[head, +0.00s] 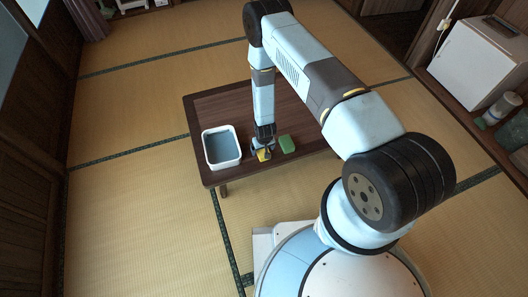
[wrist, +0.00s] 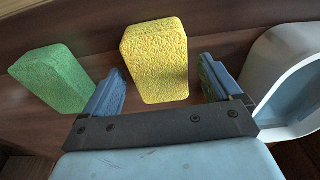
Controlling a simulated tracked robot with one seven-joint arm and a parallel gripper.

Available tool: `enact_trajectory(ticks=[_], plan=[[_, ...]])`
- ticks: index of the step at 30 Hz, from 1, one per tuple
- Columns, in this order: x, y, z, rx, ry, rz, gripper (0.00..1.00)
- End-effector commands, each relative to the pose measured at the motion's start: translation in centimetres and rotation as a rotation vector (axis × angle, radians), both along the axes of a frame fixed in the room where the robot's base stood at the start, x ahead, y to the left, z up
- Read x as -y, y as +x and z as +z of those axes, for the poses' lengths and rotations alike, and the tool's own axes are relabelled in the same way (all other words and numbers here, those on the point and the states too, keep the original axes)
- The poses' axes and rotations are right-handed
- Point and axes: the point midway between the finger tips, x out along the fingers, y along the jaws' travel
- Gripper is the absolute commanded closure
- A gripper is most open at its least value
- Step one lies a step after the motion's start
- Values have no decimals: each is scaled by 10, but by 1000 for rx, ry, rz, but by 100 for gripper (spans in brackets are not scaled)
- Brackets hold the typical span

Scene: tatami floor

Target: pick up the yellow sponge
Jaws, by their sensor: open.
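The yellow sponge (wrist: 155,60) lies on the low dark wooden table, between the blue fingers of my gripper (wrist: 163,85) in the wrist view. My gripper is open, with a gap showing on the sponge's right side and a smaller one on its left. In the head view, my gripper (head: 263,152) points down over the yellow sponge (head: 264,155), which is partly hidden by it. I cannot tell the exact height of the fingertips above the table.
A green sponge (head: 287,143) lies just right of my gripper on the table (head: 215,110). A white tub (head: 221,160) with a blue-grey inside stands close on the left, near the table's edge. The far part of the table looks clear. A white cabinet (head: 475,65) stands at the far right.

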Motion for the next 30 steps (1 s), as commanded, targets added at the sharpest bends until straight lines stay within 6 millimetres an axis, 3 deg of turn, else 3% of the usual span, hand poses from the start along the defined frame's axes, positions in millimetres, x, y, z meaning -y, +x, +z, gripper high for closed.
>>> enact_trajectory(ticks=[5, 21, 30], plan=[[-1, 2, -11, 0, 0, 0, 8], [-1, 2, -13, 1, 0, 0, 8], [-1, 2, -13, 1, 0, 0, 37]])
